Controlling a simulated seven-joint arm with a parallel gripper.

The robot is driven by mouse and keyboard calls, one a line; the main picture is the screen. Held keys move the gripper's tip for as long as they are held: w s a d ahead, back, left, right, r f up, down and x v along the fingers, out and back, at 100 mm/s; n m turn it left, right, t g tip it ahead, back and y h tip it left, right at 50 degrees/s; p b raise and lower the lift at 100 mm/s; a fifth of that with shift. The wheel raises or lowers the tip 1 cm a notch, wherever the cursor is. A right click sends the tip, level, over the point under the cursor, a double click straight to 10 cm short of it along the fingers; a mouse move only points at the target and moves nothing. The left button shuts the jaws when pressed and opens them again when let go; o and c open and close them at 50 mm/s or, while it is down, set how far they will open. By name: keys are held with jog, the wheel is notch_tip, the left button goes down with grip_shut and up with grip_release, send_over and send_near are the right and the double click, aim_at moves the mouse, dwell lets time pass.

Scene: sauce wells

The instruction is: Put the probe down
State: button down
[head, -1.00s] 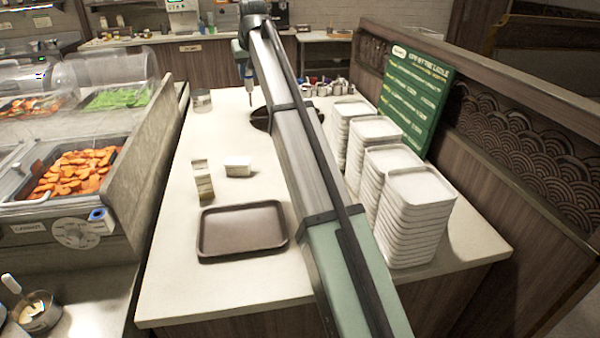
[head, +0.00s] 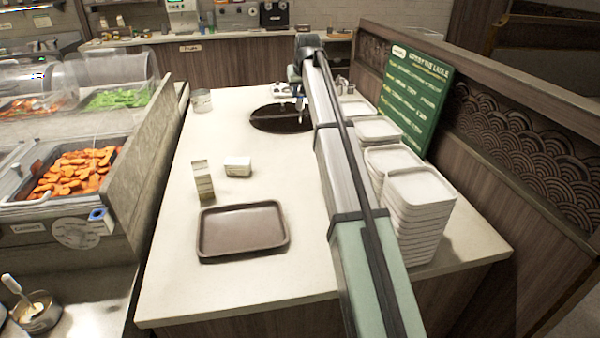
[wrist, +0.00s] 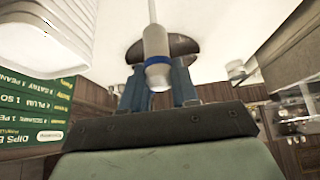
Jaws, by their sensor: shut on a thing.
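My gripper (wrist: 156,86) is shut on the probe (wrist: 155,45) in the wrist view. The probe has a pale handle with a blue band between the blue fingers, and a thin light shaft running out past the top of the picture. In the head view the probe (head: 299,103) is small, roughly upright and in front of the right part of a dark round area (head: 268,122) in the counter. My arm hides part of that spot. The probe's tip is out of the wrist view, and I cannot tell if it touches anything.
Stacks of white trays (head: 423,190) and a green sign (head: 415,95) stand right of my arm. A brown tray (head: 243,230), a small carton (head: 202,181), a white block (head: 238,166) and a clear jar (head: 201,99) stand on the left. The counter (head: 165,240) between them is bare.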

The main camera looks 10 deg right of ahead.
notch_tip(320, 180, down, 21)
dwell(0.7)
jog(key=c, duration=0.8)
grip_release()
jog(key=shift+f, duration=0.1)
jog(key=shift+c, duration=0.2)
jog(key=v, duration=1.2)
